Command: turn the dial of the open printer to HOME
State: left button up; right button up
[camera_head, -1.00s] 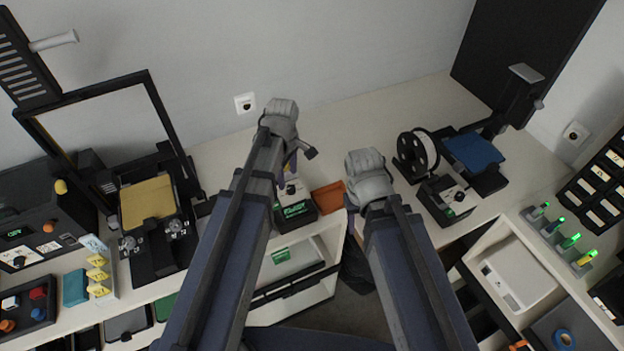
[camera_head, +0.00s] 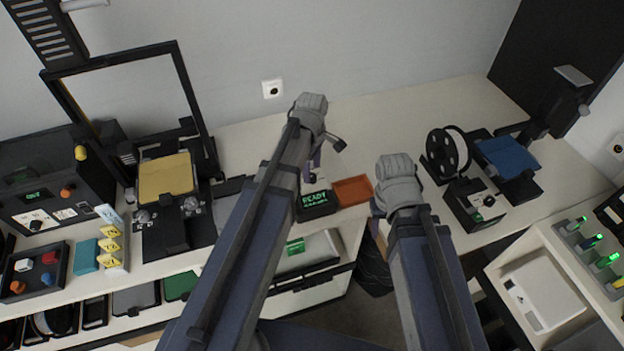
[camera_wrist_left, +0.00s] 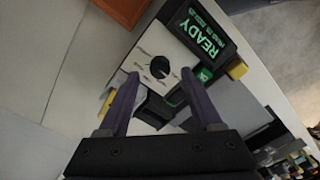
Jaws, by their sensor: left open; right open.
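A small black control box (camera_head: 316,201) with a green READY screen stands beside the orange tray at the table's front. Its white panel carries a round black dial (camera_wrist_left: 160,67), seen in the left wrist view; the labels around it are too small to read. My left gripper (camera_wrist_left: 160,76) is open, with its two purple fingertips on either side of the dial in that view. I cannot tell whether they touch it. In the head view the arm partly hides the box. My right gripper is hidden behind its arm, to the right of the orange tray.
A printer with a yellow bed (camera_head: 166,177) and a tall black frame stands at left. Another with a blue bed (camera_head: 507,156) and a spool (camera_head: 447,152) stands at right. An orange tray (camera_head: 352,190) sits close beside the box. The table behind is clear.

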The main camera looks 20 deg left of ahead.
aim_at(312, 179)
pick_arm(q)
notch_tip(312, 179, down, 3)
jog(key=shift+r+b, duration=0.2)
jog(key=shift+b, duration=0.6)
pick_arm(e)
notch_tip(312, 179, down, 2)
jog(key=shift+f, duration=0.25)
pick_arm(q)
grip_shut()
